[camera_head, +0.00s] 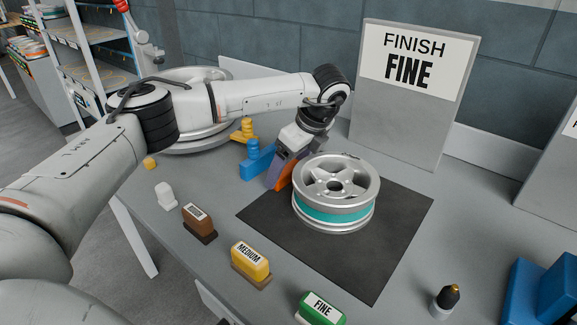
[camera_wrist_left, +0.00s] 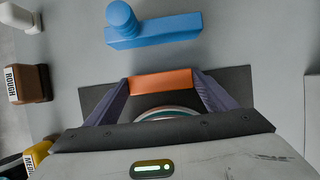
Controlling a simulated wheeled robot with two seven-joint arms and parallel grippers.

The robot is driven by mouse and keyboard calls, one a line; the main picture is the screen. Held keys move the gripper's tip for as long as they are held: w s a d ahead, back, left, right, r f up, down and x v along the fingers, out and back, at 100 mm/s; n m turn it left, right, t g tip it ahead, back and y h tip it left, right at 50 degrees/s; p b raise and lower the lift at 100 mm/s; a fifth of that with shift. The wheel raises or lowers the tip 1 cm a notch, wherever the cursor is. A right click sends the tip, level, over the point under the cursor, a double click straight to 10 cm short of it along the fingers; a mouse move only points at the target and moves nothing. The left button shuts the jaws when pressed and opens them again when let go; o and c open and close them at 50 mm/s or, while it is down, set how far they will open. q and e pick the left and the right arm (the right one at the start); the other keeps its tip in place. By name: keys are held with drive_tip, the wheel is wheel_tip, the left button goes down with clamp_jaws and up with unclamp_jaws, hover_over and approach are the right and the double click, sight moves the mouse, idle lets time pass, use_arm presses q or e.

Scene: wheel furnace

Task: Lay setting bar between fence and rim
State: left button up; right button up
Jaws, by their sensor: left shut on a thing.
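My left gripper (camera_head: 281,172) is shut on an orange bar (camera_wrist_left: 160,83), which spans its two purple-grey fingers in the left wrist view. The bar (camera_head: 286,177) also shows in the head view, just left of the wheel rim (camera_head: 335,173). The silver wheel with a teal band lies flat on a dark mat. Whether the bar touches the rim or the mat is unclear. A blue block with a knob (camera_head: 257,163), perhaps the fence, stands left of the gripper, apart from the bar in the left wrist view (camera_wrist_left: 155,32). My right gripper is not seen.
The dark mat (camera_head: 375,255) is bare in front of the wheel. Brown, yellow MEDIUM (camera_head: 251,262) and green FINE (camera_head: 321,308) blocks line the front edge. A yellow knobbed piece (camera_head: 243,130) stands behind the blue block. A FINISH FINE panel (camera_head: 405,125) stands behind.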

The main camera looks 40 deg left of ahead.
use_arm(q)
drive_tip(key=o, duration=1.4)
drive_tip(key=v, duration=1.2)
drive_tip(key=shift+r, duration=0.1)
